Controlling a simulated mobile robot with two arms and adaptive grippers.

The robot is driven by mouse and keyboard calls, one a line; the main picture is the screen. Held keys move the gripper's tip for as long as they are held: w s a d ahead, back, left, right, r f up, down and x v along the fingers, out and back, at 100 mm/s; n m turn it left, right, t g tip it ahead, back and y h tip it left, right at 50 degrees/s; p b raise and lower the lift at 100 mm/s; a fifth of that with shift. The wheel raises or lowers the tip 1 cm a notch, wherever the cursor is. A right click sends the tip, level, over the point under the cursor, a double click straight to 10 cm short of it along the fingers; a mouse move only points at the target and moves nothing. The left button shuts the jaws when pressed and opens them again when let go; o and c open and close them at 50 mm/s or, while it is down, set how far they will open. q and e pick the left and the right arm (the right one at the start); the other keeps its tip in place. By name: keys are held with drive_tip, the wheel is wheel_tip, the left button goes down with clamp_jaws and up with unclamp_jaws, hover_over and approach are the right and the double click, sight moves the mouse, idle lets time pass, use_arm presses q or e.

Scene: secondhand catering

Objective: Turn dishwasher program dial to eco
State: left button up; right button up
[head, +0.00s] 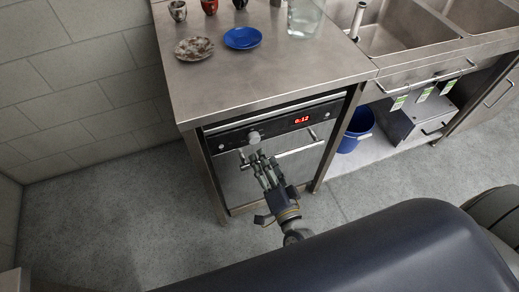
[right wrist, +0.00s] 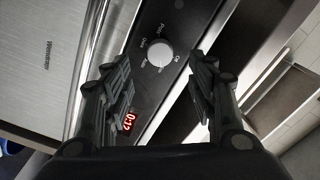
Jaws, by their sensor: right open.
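The dishwasher (head: 275,165) stands under the steel counter, its door shut. Its program dial (head: 253,136) is a pale round knob on the black control panel, left of the red lit display (head: 301,120). My right gripper (head: 258,158) is open and empty, just in front of the panel and slightly below the dial in the head view. In the right wrist view the dial (right wrist: 159,53) shows between and beyond the open fingers (right wrist: 161,75), apart from them. My left gripper is out of view.
A door handle bar (head: 300,146) crosses the dishwasher front near my gripper. The counter top (head: 290,75) holds a blue plate (head: 242,38), a speckled plate (head: 194,48) and cups. A blue bucket (head: 356,132) stands under the sink at right. Floor at left is clear.

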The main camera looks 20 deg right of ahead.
drive_tip(key=s, duration=0.5)
drive_tip(key=shift+d, duration=0.1)
drive_tip(key=shift+f, duration=0.15)
drive_tip(key=s+f+n+g+y, duration=0.1)
drive_tip(key=s+f+n+g, duration=0.3)
drive_tip(key=f, duration=0.9)
drive_tip(key=s+f+n+g+y, duration=0.1)
drive_tip(key=s+f+n+g, duration=0.35)
drive_tip(key=f, duration=0.85)
drive_tip(key=s+d+f+n+g+h, duration=0.1)
drive_tip(key=s+d+f+g, duration=0.1)
drive_tip(key=s+f, duration=0.3)
drive_tip(key=s+d+f+n+g, duration=0.2)
drive_tip(key=s+f, duration=0.3)
drive_tip(key=s, duration=0.5)
drive_tip(key=s+d+f+n+g+h+p, duration=0.1)
drive_tip(key=s+d+f+g, duration=0.3)
drive_tip(key=s, duration=0.4)
drive_tip(key=shift+f+n+h, duration=0.3)
drive_tip(key=shift+f+n, duration=0.1)
drive_tip(key=shift+n, duration=0.35)
drive_tip(key=shift+w+g, duration=0.1)
drive_tip(key=shift+g, duration=0.15)
